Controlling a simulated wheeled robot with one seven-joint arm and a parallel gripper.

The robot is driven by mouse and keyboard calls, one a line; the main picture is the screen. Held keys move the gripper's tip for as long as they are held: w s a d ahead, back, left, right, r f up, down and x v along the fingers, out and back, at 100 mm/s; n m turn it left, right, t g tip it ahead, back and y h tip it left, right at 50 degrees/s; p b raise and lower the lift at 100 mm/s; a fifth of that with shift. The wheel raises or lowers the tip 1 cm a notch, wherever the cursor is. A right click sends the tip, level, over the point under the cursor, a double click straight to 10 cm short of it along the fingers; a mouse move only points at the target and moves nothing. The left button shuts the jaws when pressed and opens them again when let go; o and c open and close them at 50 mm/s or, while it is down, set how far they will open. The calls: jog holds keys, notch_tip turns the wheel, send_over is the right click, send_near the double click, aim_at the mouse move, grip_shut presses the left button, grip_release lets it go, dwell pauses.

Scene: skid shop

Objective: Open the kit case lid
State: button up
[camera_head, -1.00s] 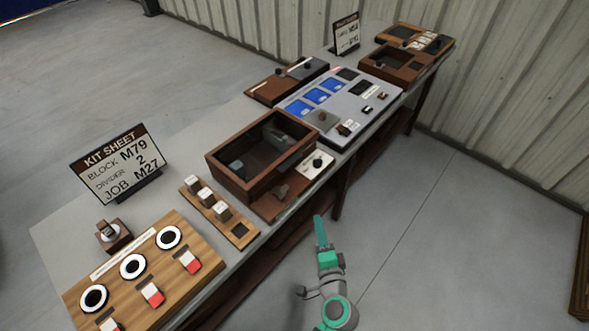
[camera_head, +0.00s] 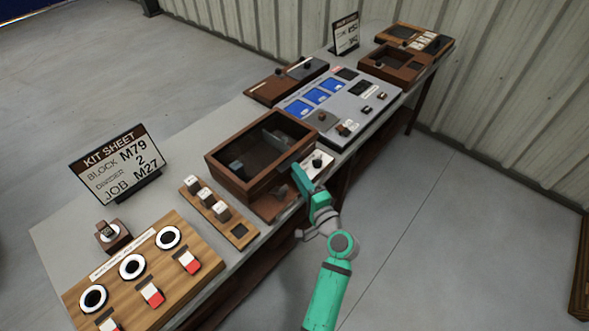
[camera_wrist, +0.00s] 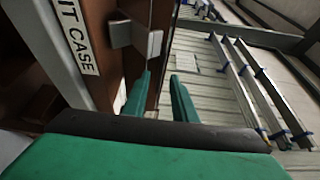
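The kit case (camera_head: 222,176) is a brown wooden box on the bench, with a dark inside and grey pieces showing through its top. I cannot tell if a clear lid covers it. My gripper (camera_head: 297,170) is at the case's front right corner, close to its edge. In the wrist view a white strip reading "IT CASE" (camera_wrist: 76,35) lies at the left on brown wood. A grey block-like fitting (camera_wrist: 140,38) stands out beside it. My gripper's two green fingers (camera_wrist: 161,80) are apart with nothing seen between them, just below that fitting.
A small white panel with a black knob (camera_head: 318,161) sits right beside my gripper. A grey panel with blue screens (camera_head: 350,115) is behind it. A wooden strip with white-topped blocks (camera_head: 240,231) stands left of the case. The floor in front of the bench is free.

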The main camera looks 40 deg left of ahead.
jog(key=shift+x, duration=1.5)
grip_shut()
jog(key=shift+s, duration=0.1)
